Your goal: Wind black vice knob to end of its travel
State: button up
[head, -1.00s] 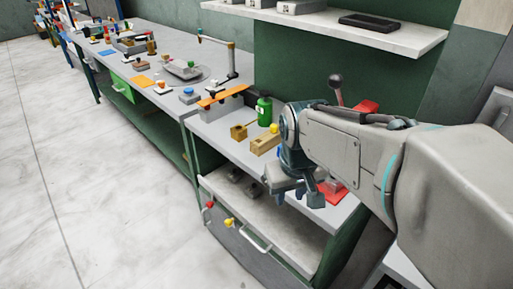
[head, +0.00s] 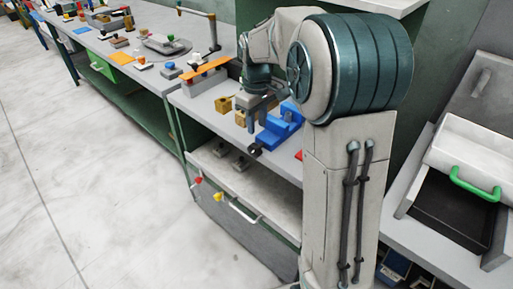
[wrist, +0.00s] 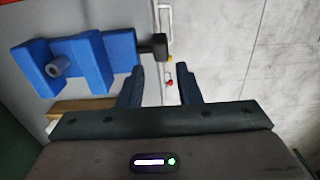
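The blue vice (head: 281,130) stands on the right part of the bench, partly hidden by my arm in the head view. Its black knob (head: 255,150) sticks out toward the bench's front edge. In the wrist view the vice (wrist: 88,62) is at upper left, and the black knob (wrist: 154,45) is at its right end, beyond my fingertips. My gripper (head: 257,116) is just left of the vice in the head view.
A wooden block (head: 224,105) stands left of my gripper. An orange bar on a grey stand (head: 205,72) lies further left. Below the bench top are red and yellow knobs (head: 217,197) and a drawer handle (head: 244,213). A black tray with a green-handled lid (head: 475,190) is at right.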

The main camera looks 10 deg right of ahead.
aim_at(256, 146)
notch_tip(256, 146, down, 10)
jog(key=shift+f, duration=0.1)
dwell(0.4)
grip_shut()
